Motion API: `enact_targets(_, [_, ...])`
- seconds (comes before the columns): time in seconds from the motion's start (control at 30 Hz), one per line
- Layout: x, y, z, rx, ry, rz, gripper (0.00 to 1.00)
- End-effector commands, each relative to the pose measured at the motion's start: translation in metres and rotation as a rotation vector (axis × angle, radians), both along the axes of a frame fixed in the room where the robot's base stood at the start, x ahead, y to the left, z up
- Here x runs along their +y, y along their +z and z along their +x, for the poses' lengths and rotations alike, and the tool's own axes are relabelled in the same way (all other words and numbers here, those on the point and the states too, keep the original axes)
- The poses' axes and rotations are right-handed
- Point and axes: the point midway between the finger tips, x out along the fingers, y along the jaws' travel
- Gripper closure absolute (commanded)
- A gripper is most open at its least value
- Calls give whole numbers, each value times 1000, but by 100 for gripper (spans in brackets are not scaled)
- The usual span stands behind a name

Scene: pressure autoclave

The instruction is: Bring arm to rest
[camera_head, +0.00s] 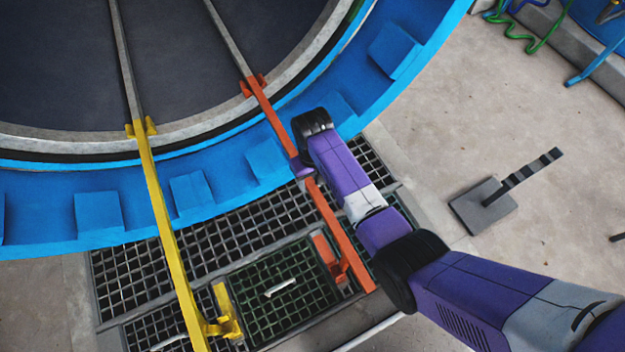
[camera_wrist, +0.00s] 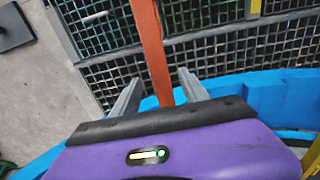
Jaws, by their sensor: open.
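My purple arm (camera_head: 480,290) reaches in from the lower right and bends at a black joint beside the orange bar. In the wrist view my gripper (camera_wrist: 160,78) is open, with its two grey fingers apart. The orange bar (camera_wrist: 150,40) runs between the fingers in that picture; I cannot tell whether they touch it. In the head view the orange bar (camera_head: 332,222) slopes from the vessel rim down over the grating. My gripper's fingers are hidden there behind my wrist, close to the bar.
The blue autoclave ring (camera_head: 140,205) with its dark round opening fills the upper left. A yellow bar (camera_head: 165,220) lies left of the orange one. Grating (camera_head: 225,240) with a pale handle (camera_head: 280,287) lies below. A post on a grey plate (camera_head: 470,210) stands right; nearby floor is bare.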

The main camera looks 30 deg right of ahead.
Motion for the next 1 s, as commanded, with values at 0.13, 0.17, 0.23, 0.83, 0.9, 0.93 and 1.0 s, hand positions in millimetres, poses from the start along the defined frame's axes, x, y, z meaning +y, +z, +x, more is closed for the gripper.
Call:
enact_targets(0.13, [0, 0, 0, 0, 0, 0, 47])
enact_targets(0.17, [0, 0, 0, 0, 0, 0, 47])
enact_targets(0.23, [0, 0, 0, 0, 0, 0, 47])
enact_targets(0.83, [2, 53, 95, -531, 2, 4, 47])
enact_targets(0.9, [2, 61, 95, -633, 2, 6, 47])
enact_targets(0.93, [3, 65, 93, -673, 1, 7, 47])
enact_targets(1.0, [3, 73, 85, -765, 1, 8, 47])
